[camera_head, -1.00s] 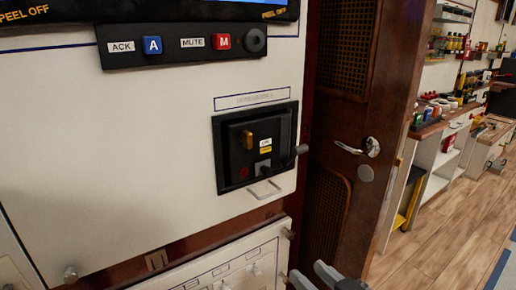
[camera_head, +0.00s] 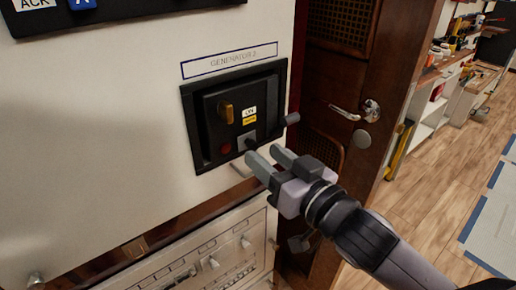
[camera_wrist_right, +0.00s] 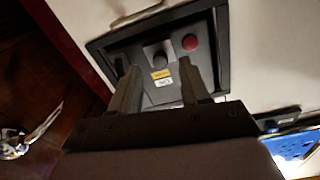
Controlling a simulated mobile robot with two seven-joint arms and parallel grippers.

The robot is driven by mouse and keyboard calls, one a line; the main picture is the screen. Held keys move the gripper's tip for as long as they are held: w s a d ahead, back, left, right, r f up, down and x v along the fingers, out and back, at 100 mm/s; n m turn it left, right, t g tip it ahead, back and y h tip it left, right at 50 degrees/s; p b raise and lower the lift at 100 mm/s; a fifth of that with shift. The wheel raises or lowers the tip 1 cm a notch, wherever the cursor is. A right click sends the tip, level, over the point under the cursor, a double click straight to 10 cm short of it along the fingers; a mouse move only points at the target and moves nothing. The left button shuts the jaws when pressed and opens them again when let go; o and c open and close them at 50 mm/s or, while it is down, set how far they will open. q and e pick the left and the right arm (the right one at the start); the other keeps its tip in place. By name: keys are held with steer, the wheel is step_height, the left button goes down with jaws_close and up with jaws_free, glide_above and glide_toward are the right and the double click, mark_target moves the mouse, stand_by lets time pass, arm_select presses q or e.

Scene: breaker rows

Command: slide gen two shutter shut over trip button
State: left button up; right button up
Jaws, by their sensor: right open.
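The black generator 2 panel (camera_head: 188,110) is set in the white wall. A red trip button (camera_head: 226,148) is at its lower left, uncovered. A small grey plate with a dark knob, which looks like the shutter (camera_head: 247,139), sits right of the button. My right gripper (camera_head: 263,153) is open and empty just in front of the panel's lower edge, close to the knob. In the right wrist view the red button (camera_wrist_right: 190,42) and the grey shutter with its knob (camera_wrist_right: 154,54) show beyond the open fingers (camera_wrist_right: 158,70). I cannot tell whether they touch. My left gripper is out of view.
A wire pull (camera_head: 240,170) hangs below. A wooden door with a metal handle (camera_head: 345,112) stands to the right.

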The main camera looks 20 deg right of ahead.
mark_target(255, 147)
steer(key=shift+x, duration=1.7)
jaws_close()
steer(key=shift+s+a+p, duration=0.15)
steer(key=shift+s+a, duration=0.15)
steer(key=shift+a, duration=0.4)
steer(key=shift+s+a+p, duration=0.1)
steer(key=shift+s+a, duration=0.2)
steer(key=shift+a, duration=0.45)
steer(key=shift+s+a+p, duration=0.15)
steer(key=shift+s+a, duration=0.1)
steer(key=shift+a, duration=0.45)
jaws_free()
steer(key=shift+a, duration=0.1)
